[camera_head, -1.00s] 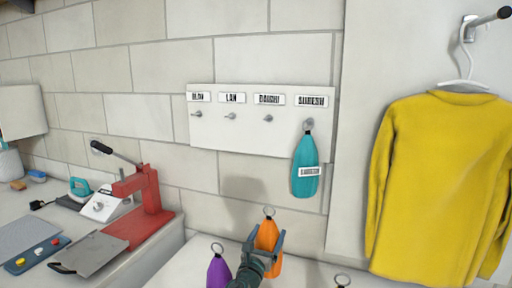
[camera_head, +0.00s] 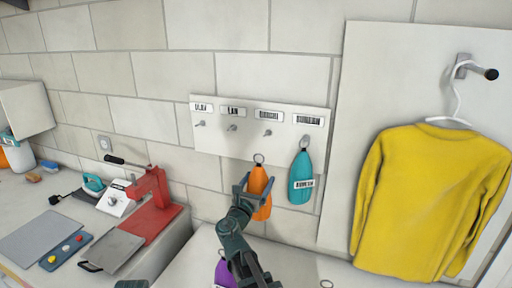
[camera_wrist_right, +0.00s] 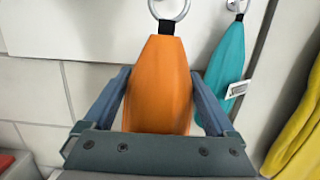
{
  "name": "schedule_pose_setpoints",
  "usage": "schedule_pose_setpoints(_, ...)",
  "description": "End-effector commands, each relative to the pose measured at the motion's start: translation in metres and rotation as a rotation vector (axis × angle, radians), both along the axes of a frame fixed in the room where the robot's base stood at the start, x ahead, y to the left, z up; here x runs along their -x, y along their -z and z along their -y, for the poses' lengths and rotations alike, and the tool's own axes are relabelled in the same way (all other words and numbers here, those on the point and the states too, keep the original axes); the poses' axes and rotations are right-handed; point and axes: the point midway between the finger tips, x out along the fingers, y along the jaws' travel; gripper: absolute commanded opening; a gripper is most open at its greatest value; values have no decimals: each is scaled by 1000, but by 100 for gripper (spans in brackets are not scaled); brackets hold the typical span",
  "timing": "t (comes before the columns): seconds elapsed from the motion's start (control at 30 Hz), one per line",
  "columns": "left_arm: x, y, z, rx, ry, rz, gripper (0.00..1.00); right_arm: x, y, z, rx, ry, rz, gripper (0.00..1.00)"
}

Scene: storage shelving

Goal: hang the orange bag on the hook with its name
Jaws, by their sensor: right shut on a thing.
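My right gripper (camera_head: 258,181) is shut on the orange bag (camera_head: 261,208), a tapered pouch held upright with its metal ring (camera_head: 259,158) on top. It also shows in the right wrist view (camera_wrist_right: 158,90), between the two fingers; no name tag shows on its visible face. A white board (camera_head: 215,136) on the wall bears a row of hooks under name labels. In the head view, the ring is below the third hook (camera_head: 267,133), whose label (camera_head: 269,116) seems to read DAICHI, though blurred. A teal bag (camera_head: 301,185) hangs on the rightmost hook. My left gripper is not in view.
A yellow sweater (camera_head: 425,200) hangs at the right. A purple bag (camera_head: 224,272) and another ring (camera_head: 326,284) are at the bottom on the white surface below. A red press (camera_head: 151,205) stands on the left counter. The first three hooks are empty.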

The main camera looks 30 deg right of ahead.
Motion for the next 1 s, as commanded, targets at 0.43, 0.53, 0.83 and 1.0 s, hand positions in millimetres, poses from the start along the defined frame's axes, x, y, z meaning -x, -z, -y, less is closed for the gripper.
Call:
schedule_pose_setpoints(0.43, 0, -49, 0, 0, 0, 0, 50, -13, -49, -1, 0, 2, -1, 0)
schedule_pose_setpoints(0.53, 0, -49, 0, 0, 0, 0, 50, -14, -49, 0, 1, 2, 0, 0)
schedule_pose_setpoints(0.83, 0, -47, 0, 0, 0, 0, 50, -24, -48, 11, 1, 4, 0, 0)
schedule_pose_setpoints(1.0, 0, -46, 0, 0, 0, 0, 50, -30, -47, 18, 1, 2, 0, 0)
